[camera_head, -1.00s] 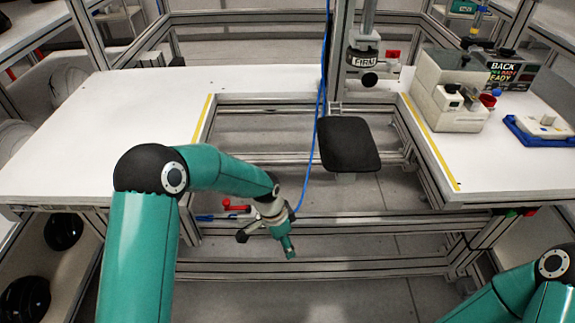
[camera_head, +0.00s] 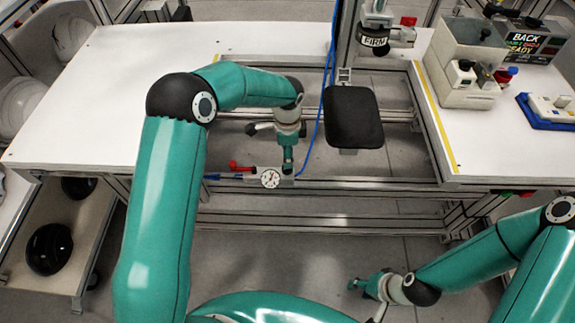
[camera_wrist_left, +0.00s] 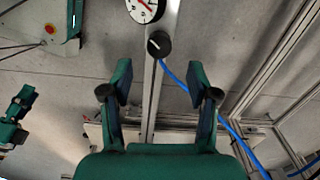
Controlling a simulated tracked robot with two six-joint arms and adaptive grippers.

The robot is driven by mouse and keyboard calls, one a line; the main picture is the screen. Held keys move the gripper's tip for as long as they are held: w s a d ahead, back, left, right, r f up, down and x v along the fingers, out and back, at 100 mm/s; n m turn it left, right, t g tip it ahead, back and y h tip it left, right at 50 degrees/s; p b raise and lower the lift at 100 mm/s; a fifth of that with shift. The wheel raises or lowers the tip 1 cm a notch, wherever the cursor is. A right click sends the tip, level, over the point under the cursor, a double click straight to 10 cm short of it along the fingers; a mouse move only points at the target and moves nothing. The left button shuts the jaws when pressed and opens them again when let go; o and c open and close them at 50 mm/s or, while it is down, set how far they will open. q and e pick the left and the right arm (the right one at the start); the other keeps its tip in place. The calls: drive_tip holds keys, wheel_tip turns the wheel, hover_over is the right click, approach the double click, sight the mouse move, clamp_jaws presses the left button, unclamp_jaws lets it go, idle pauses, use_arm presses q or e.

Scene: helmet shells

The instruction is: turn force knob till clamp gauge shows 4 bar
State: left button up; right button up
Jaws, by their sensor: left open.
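The clamp gauge (camera_head: 270,178) is a small white dial with a red needle on the front rail of the bench frame. It also shows in the left wrist view (camera_wrist_left: 146,8), cut by the top edge, and its reading is not legible. A round black knob (camera_wrist_left: 158,43) with a white mark sits beside the gauge. My left gripper (camera_wrist_left: 160,78) is open, with the knob just beyond the gap between its fingertips, apart from them. In the head view my left gripper (camera_head: 288,160) hides the knob. My right gripper (camera_head: 370,287) hangs low at the front, its jaws unclear.
A red lever (camera_head: 240,167) is left of the gauge, and a blue hose (camera_head: 318,130) runs up behind. A black pad (camera_head: 353,117) stands right of my left gripper. White tabletops (camera_head: 100,100) lie either side, the right one carrying a grey control box (camera_head: 462,60).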

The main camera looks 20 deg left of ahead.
use_arm(q)
wheel_tip(320, 180, down, 7)
drive_tip(key=shift+r, duration=0.15)
clamp_jaws()
idle(0.5)
drive_tip(key=shift+b, duration=0.3)
